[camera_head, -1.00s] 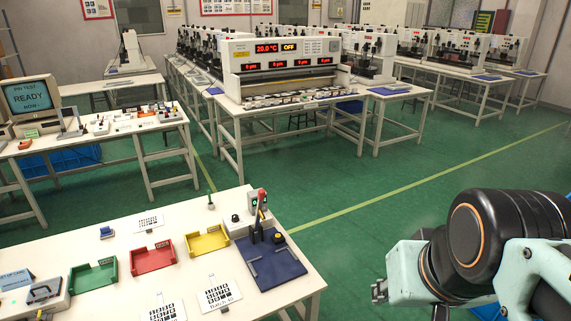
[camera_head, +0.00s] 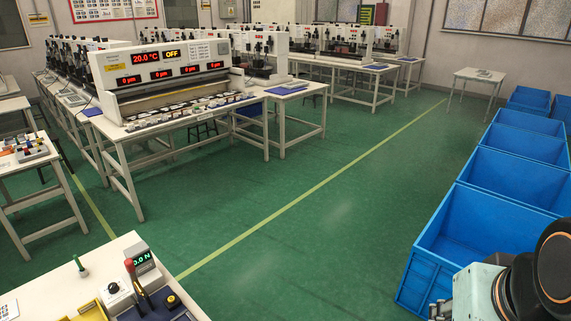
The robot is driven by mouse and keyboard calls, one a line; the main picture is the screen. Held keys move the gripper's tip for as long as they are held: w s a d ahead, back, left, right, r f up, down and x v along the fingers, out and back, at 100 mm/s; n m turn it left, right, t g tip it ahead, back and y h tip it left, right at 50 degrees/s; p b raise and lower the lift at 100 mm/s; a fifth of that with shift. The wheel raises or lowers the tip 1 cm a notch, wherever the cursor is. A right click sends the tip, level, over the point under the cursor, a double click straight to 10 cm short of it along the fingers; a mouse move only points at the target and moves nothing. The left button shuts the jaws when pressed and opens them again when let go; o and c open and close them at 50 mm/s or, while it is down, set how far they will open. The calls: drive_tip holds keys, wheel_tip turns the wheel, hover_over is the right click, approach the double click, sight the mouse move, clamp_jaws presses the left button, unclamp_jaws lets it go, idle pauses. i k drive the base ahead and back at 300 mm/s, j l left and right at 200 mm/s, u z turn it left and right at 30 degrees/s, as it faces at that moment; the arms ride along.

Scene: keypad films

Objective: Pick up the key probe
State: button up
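I cannot tell for sure which thing is the key probe. A small upright green-topped piece (camera_head: 80,266) stands near the back edge of the near table (camera_head: 112,250). To its right is a press-like fixture with a red-tipped lever (camera_head: 129,266), a green-lit readout (camera_head: 142,260) marked in N and a dark blue base (camera_head: 165,312), cut by the picture's bottom edge. My gripper (camera_head: 438,310) shows only in part at the bottom right, far from the table, over the floor by the blue crates. Its fingers are too small and cropped to judge.
Large open blue crates (camera_head: 425,270) line the right side, close to my arm. Green floor (camera_head: 310,240) lies free between them and the near table. A bench with a long machine (camera_head: 165,70) stands behind; another bench (camera_head: 30,190) is at left.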

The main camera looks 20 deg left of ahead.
sight(76, 258)
drive_tip(key=i+l+z, duration=0.15)
drive_tip(key=i, duration=0.35)
drive_tip(key=i+z, duration=0.1)
drive_tip(key=i, duration=0.45)
drive_tip(key=i+u, duration=0.8)
drive_tip(key=u, duration=0.15)
drive_tip(key=i+j+u, duration=0.1)
drive_tip(key=i+u, duration=0.4)
drive_tip(key=u, duration=0.15)
drive_tip(key=i+u, duration=0.8)
drive_tip(key=i, duration=0.6)
drive_tip(key=i+l+u, duration=0.15)
drive_tip(key=i, duration=1.05)
drive_tip(key=i+u, duration=0.45)
drive_tip(key=i+l+u, duration=0.1)
drive_tip(key=i+u, duration=0.5)
drive_tip(key=u, duration=0.35)
drive_tip(key=i+u, duration=0.15)
drive_tip(key=u, duration=0.3)
drive_tip(key=i+l+u, duration=0.1)
drive_tip(key=u, duration=0.4)
drive_tip(key=i+l+u, duration=0.15)
drive_tip(key=u, duration=0.3)
drive_tip(key=i+l+u, duration=0.15)
drive_tip(key=u, duration=0.35)
